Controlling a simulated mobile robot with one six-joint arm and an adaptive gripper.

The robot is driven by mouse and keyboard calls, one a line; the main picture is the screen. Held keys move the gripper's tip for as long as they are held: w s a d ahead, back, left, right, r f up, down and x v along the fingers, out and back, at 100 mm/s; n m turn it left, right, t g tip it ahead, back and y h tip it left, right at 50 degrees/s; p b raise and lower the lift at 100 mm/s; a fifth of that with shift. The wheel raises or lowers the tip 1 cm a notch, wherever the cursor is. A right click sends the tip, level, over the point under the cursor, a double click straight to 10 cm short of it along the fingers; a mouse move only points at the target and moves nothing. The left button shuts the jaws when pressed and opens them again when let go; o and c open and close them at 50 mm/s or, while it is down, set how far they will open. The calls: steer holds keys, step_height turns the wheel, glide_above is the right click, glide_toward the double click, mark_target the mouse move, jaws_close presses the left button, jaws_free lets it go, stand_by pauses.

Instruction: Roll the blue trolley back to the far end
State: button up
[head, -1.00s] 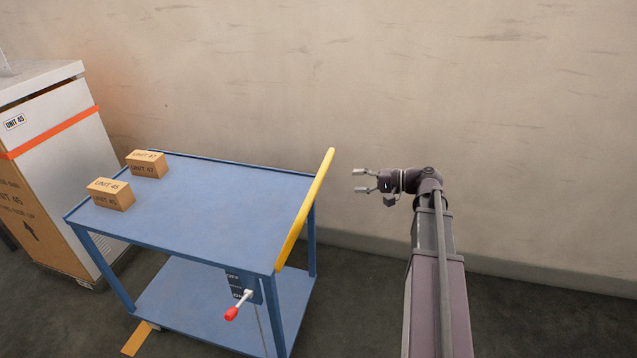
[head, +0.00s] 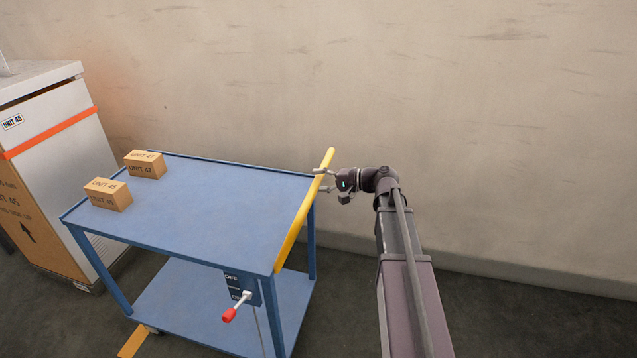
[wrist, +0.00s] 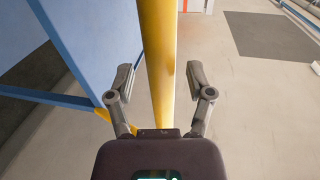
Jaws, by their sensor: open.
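The blue trolley (head: 210,208) stands against the wall side, with a flat top, a lower shelf and a yellow push handle (head: 299,224) along its right end. My gripper (head: 322,180) is at the upper part of this handle, open. In the wrist view the yellow handle (wrist: 157,65) runs between the two spread fingers (wrist: 161,85), with gaps visible on both sides. A lever with a red knob (head: 229,314) sits on an on/off plate at the trolley's near right corner.
Two cardboard boxes, marked UNIT 47 (head: 145,165) and UNIT 45 (head: 108,195), sit on the trolley's left part. A white cabinet (head: 55,120) with an orange band stands left of the trolley. A plain wall (head: 400,90) runs behind. Floor right of the trolley looks clear.

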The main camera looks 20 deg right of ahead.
steer(key=shift+w+a, duration=0.15)
steer(key=shift+a, duration=0.05)
jaws_close()
steer(key=shift+d, duration=0.1)
